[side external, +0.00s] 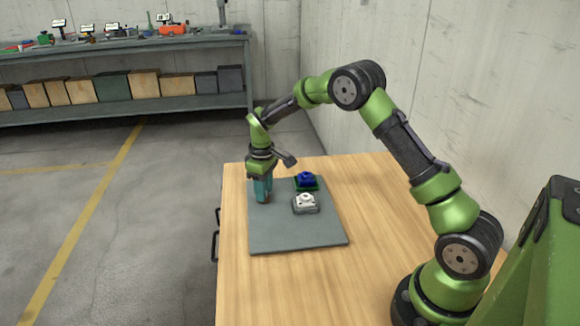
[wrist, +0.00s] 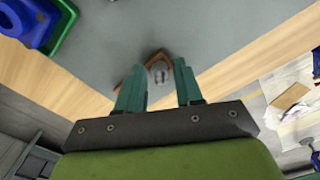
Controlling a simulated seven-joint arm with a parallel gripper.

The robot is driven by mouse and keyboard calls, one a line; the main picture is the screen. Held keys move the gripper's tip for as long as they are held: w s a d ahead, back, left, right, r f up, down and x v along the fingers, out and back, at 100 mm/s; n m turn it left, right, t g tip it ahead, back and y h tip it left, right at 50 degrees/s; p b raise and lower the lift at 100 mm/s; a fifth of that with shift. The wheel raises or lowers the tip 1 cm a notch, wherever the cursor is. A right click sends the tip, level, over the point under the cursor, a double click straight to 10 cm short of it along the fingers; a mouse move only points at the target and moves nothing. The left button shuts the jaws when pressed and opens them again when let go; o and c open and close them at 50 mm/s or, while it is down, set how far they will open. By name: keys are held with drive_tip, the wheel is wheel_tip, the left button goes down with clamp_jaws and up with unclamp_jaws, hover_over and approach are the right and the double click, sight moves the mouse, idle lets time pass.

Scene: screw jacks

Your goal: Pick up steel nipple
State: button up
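In the wrist view a small grey metal piece (wrist: 159,73), which looks like the steel nipple, shows at a brown angular holder (wrist: 146,62) on the grey mat. It lies in line with the gap between my fingers. My gripper (wrist: 158,80) has two teal fingers standing apart, pointing down at the mat. No contact with the piece can be made out. In the side view my gripper (side external: 264,198) is low over the mat's far left part, and its fingers largely hide the holder and the piece.
A blue part on a green base (side external: 306,181) and a white part on a grey base (side external: 305,203) stand right of my gripper. The mat's front part (side external: 290,232) is clear. The wooden table (side external: 350,190) surrounds the mat. A loaded shelf (side external: 120,107) stands far behind.

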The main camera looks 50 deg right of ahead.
clamp_jaws()
drive_tip(key=shift+r, duration=0.15)
drive_tip(key=shift+r, duration=0.2)
wheel_tip(320, 180, up, 3)
drive_tip(key=shift+r, duration=0.15)
drive_tip(key=s, duration=0.5)
drive_tip(key=s+a, duration=0.1)
drive_tip(key=s, duration=0.4)
drive_tip(key=s+a+r, duration=0.1)
drive_tip(key=s, duration=0.4)
drive_tip(key=shift+a, duration=0.15)
drive_tip(key=shift+s+d, duration=0.2)
drive_tip(key=shift+d, duration=0.1)
drive_tip(key=w+d+r, duration=0.4)
drive_tip(key=d+r, duration=0.1)
drive_tip(key=d, duration=0.1)
drive_tip(key=shift+w+d+r, duration=0.2)
